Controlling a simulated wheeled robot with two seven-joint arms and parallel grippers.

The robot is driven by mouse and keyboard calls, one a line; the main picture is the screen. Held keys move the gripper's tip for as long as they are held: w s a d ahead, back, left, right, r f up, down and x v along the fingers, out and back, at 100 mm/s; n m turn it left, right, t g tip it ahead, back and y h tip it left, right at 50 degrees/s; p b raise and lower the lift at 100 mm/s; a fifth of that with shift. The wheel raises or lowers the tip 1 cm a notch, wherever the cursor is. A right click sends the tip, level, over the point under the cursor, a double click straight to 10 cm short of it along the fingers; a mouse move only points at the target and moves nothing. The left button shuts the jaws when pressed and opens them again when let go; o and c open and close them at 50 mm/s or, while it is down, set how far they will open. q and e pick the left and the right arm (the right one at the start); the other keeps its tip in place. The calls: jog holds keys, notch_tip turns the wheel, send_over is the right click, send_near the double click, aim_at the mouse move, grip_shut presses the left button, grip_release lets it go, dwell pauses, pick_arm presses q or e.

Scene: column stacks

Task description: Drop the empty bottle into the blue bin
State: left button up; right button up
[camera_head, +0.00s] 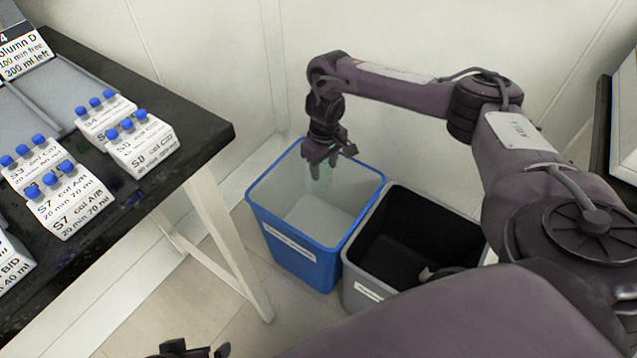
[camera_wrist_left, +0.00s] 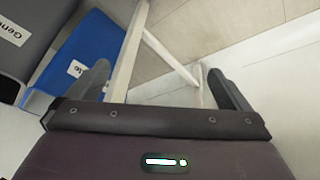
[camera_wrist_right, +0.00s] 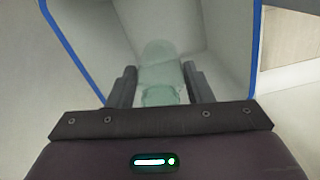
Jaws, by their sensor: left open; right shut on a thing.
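The blue bin (camera_head: 300,262) stands on the floor beside the dark table, with a white label on its front and a pale inside. My right gripper (camera_head: 322,160) points down over the bin's opening. It is shut on a pale green, see-through bottle (camera_wrist_right: 160,75), which hangs between the fingers with the bin's blue rim around it in the right wrist view. In the head view the bottle (camera_head: 321,176) shows only faintly below the fingers. My left gripper (camera_wrist_left: 165,90) is open and empty, with the bin (camera_wrist_left: 85,55) and a table leg beyond it.
A grey bin (camera_head: 365,290) with a black inside stands right next to the blue bin. The dark table (camera_head: 190,135) at left holds several white labelled boxes with blue caps. Its white leg (camera_head: 235,245) stands left of the blue bin. A wall is close behind.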

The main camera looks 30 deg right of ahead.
pick_arm(q)
jog(key=shift+w+d+t+h+b, duration=0.3)
jog(key=shift+d+t+h+b, duration=0.15)
jog(key=shift+d, duration=0.45)
pick_arm(e)
jog(key=shift+f, duration=0.55)
jog(key=o, duration=1.1)
jog(key=shift+r, duration=0.2)
notch_tip(320, 180, up, 7)
jog(key=p, duration=0.3)
jog(key=shift+f+p, duration=0.1)
jog(key=shift+p, duration=0.2)
jog(key=shift+r, duration=0.35)
pick_arm(q)
jog(key=a, duration=0.1)
jog(key=s+a+g+y, duration=0.1)
jog(key=a, duration=0.1)
jog(key=a+g+y, duration=0.1)
jog(key=shift+s+a+r+g, duration=0.25)
jog(key=shift+s+a+r, duration=0.05)
jog(key=shift+s+r, duration=0.1)
